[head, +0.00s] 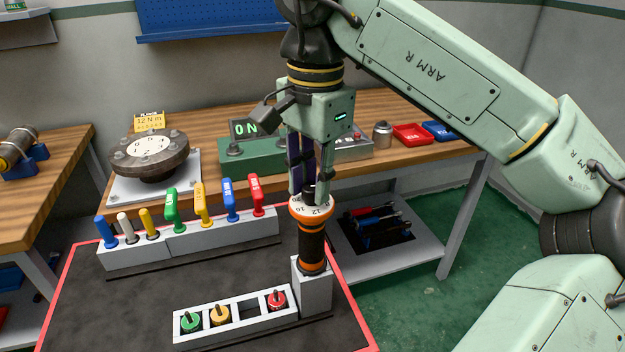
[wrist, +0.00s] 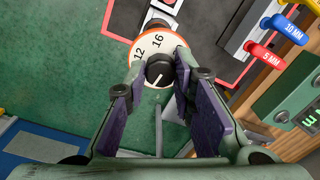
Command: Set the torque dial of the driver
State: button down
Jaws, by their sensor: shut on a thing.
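The driver (head: 312,245) stands upright in a white block holder (head: 315,290), with a dark body and orange bands. On its top is a white torque dial (head: 323,210) with an orange rim and black numbers; the wrist view shows 12 and 16 on this dial (wrist: 146,45). A black knob (wrist: 158,68) with a white line sits in the dial's middle. My gripper (head: 309,192) points straight down, its fingers shut on the knob from both sides. Which number the white line points to is hard to tell. A yellow card (head: 149,120) reads 12 Nm.
A rack (head: 190,246) of several coloured-handled tools stands on the dark mat at left. A tray (head: 240,332) with green, orange and red pieces and one empty slot lies in front. A bolted flange (head: 150,160) and green box (head: 250,155) stand on the wooden bench behind.

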jog(key=m, duration=0.5)
jog(key=shift+m+b, duration=0.3)
jog(key=shift+b, duration=0.05)
jog(key=m, duration=0.4)
jog(key=m+b, duration=0.1)
jog(key=m, duration=0.4)
jog(key=shift+m, duration=0.4)
jog(key=m, duration=0.4)
jog(key=shift+a+m+h, duration=0.1)
jog(key=shift+m+h, duration=0.2)
jog(key=m, duration=0.4)
jog(key=shift+m+p, duration=0.3)
jog(key=shift+p, duration=0.05)
jog(key=m, duration=0.5)
jog(key=shift+g+p, duration=0.3)
jog(key=shift+p, duration=0.05)
jog(key=m, duration=0.5)
jog(key=shift+m+p, duration=0.3)
jog(key=shift+m, duration=2.5)
